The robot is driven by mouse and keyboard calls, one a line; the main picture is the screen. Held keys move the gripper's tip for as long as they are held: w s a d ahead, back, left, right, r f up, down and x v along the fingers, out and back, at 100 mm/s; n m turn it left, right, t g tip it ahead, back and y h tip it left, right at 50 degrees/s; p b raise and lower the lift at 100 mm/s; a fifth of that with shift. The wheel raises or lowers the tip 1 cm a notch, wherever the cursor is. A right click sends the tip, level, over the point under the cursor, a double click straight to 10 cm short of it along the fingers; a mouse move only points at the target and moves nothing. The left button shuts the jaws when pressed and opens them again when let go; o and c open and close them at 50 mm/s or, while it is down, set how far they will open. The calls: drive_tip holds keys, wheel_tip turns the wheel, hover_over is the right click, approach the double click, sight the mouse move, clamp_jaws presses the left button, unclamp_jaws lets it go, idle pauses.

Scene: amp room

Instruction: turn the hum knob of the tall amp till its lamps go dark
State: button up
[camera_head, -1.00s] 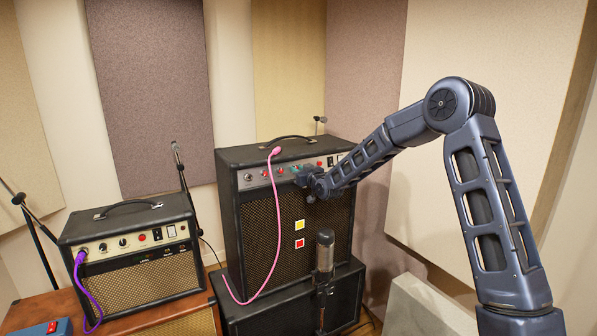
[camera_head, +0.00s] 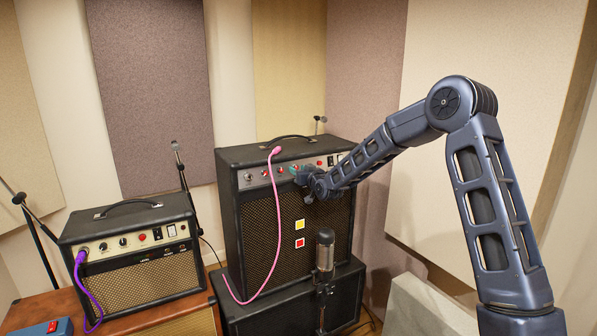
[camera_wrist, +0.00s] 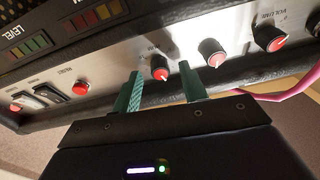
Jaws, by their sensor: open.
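The tall amp (camera_head: 290,240) stands on a black cabinet, its control panel along the top front. My gripper (camera_head: 299,172) is at that panel. In the wrist view my gripper (camera_wrist: 163,80) is open, with one teal finger on each side of a black knob with a red cap (camera_wrist: 160,68). The knob sits between or just past the fingertips; I cannot tell whether they touch it. Meter lamps (camera_wrist: 96,18) in red, orange and green show on the panel. I cannot tell surely whether they are lit.
Two more knobs (camera_wrist: 211,52) are to the right in the wrist view. A red button (camera_wrist: 80,88) and rocker switches (camera_wrist: 47,94) are to the left. A microphone (camera_head: 325,251) stands before the amp. A smaller amp (camera_head: 130,285) is at left.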

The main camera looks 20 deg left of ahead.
drive_tip(key=v, duration=1)
drive_tip(key=shift+s+d, duration=0.1)
idle(0.4)
